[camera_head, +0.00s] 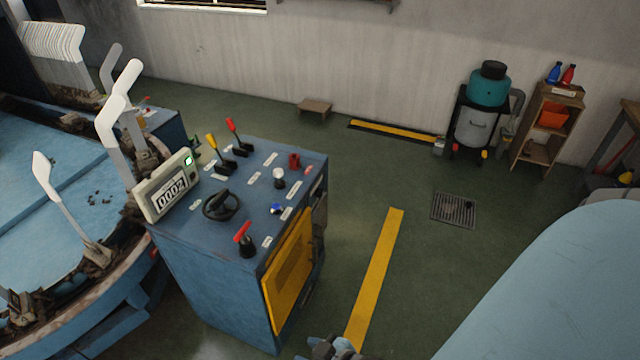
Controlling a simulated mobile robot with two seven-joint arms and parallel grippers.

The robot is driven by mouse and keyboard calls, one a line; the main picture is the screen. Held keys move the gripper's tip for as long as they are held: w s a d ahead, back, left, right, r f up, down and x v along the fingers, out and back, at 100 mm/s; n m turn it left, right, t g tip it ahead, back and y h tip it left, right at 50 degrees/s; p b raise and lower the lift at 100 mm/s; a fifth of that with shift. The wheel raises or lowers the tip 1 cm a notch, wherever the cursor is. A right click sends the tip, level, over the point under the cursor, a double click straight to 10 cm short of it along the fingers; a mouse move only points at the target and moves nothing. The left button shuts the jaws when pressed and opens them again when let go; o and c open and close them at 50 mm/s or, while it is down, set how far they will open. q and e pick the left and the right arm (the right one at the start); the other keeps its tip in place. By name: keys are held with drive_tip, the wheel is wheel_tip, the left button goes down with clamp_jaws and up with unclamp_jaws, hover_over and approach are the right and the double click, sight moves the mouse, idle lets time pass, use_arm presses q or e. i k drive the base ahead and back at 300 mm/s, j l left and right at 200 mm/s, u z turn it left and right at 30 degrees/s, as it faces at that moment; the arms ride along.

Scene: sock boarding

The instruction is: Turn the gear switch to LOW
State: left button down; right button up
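A blue control box (185,262) stands left of centre. Its top carries a red-handled switch (244,234) on a black base near the front edge, a black handwheel (221,205), a blue button (277,208), a white knob (279,176) and a red knob (294,160). A yellow lever (212,143) and a red lever (232,127) stand at the back. The small labels are unreadable, so I cannot tell which control is the gear switch or its setting. A grey and dark part, seemingly my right gripper (336,348), shows at the bottom edge, away from the controls; its fingers are unclear.
A counter display (166,186) reading 0002 sits on the box's left corner. A blue round machine with white sock boards (70,215) adjoins it on the left. A yellow panel (289,268) is on the box's side. A light blue rounded surface (560,285) fills the lower right.

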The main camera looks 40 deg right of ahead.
sight(319, 193)
drive_tip(key=l+u, duration=0.15)
drive_tip(key=l, duration=0.95)
drive_tip(key=i+l, duration=0.55)
drive_tip(key=l, duration=0.1)
